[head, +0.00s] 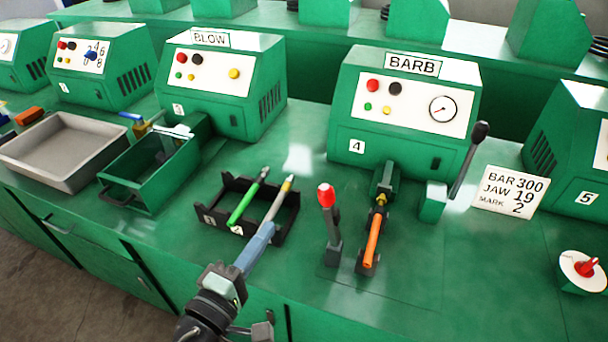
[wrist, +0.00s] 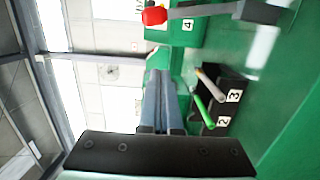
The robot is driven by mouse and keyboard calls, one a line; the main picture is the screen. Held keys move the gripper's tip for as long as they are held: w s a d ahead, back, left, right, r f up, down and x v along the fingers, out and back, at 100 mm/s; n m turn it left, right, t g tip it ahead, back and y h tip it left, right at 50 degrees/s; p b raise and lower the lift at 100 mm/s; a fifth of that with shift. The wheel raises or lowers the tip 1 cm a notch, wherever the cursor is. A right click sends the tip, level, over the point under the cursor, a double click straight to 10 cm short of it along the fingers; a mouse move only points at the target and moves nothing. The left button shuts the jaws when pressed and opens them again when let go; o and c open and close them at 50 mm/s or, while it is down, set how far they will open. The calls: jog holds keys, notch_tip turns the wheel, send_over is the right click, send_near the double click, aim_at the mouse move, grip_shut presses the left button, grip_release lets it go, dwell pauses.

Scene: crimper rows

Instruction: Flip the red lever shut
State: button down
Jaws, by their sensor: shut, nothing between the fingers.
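The red-knobbed lever (head: 328,198) stands nearly upright on a small grey base on the green bench, in front of the machine marked BARB. In the wrist view the lever's red knob (wrist: 154,15) is at the top, with its grey shaft running right. My gripper (head: 267,229) is shut and empty. It is to the left of the lever and apart from it, by the front of a black rack. Its closed fingers also show in the wrist view (wrist: 160,75), pointing up the picture.
The black rack (head: 208,218) holds a green and a grey pen-like tool, close to my fingers. An orange tube (head: 373,242) lies in a holder just right of the lever. A black-knobbed lever (head: 467,160) and a white card (head: 510,192) are further right.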

aim_at(329, 217)
jog(key=shift+s+a+n+p, duration=0.3)
jog(key=shift+s+n+p, duration=0.15)
jog(key=shift+s+n, duration=0.15)
jog(key=shift+s+a+n+p, duration=0.25)
jog(key=shift+s+n+p, duration=0.15)
jog(key=shift+s+n, duration=0.2)
jog(key=shift+w, duration=0.15)
jog(key=w+d+r+p, duration=0.1)
jog(key=w+d+p, duration=0.2)
jog(key=w+d, duration=0.4)
jog(key=shift+x, duration=0.95)
jog(key=shift+w, duration=0.15)
